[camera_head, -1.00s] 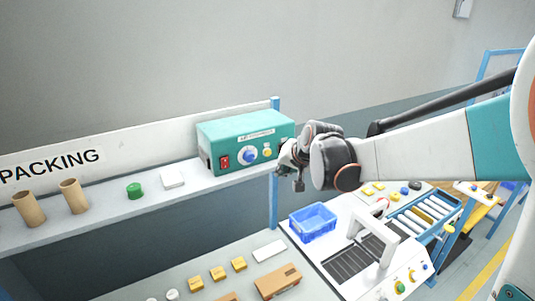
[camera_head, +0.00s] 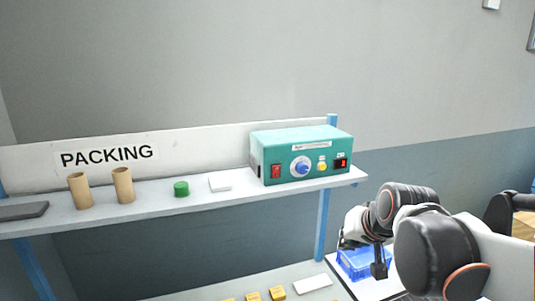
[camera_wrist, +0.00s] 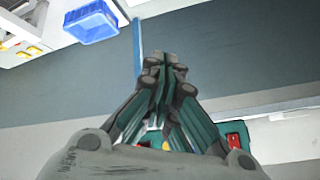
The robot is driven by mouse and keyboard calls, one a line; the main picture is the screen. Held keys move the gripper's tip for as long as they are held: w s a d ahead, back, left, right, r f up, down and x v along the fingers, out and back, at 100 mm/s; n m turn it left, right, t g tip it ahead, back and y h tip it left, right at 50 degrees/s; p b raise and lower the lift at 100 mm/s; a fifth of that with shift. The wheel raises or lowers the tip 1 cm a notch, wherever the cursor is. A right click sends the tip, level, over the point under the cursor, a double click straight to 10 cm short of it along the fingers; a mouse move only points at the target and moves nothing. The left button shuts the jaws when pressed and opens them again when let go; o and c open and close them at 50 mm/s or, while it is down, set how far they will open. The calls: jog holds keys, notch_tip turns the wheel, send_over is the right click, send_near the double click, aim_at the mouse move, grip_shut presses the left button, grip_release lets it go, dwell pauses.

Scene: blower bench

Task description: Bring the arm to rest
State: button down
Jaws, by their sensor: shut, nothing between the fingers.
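My gripper shows in the wrist view (camera_wrist: 165,65) with its fingers together and nothing between them. In the head view, my arm reaches in from the right edge, and my wrist and gripper (camera_head: 360,250) are low at the right, in front of the blue bin. The gripper is below and to the right of the teal blower box (camera_head: 300,150), apart from it. The fingertips are hard to make out in the head view. In the wrist view, part of the blower with its red switch (camera_wrist: 236,137) shows behind the fingers.
The blower stands at the right end of the shelf (camera_head: 230,205). Two cardboard tubes (camera_head: 123,185), a green cap (camera_head: 181,188) and a white block (camera_head: 220,181) stand left of it. A blue bin (camera_wrist: 92,22) sits on the lower bench. A blue post (camera_head: 322,225) stands close to my gripper.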

jog(key=s+f+n+g+h+b, duration=0.1)
jog(key=s+f+n+b, duration=0.1)
jog(key=s+f+b, duration=1.1)
jog(key=s+f, duration=0.4)
jog(key=f, duration=0.1)
jog(key=shift+s+d+f+n, duration=0.35)
jog(key=shift+d+f+n, duration=0.05)
jog(key=c, duration=2.3)
grip_release()
dwell(0.8)
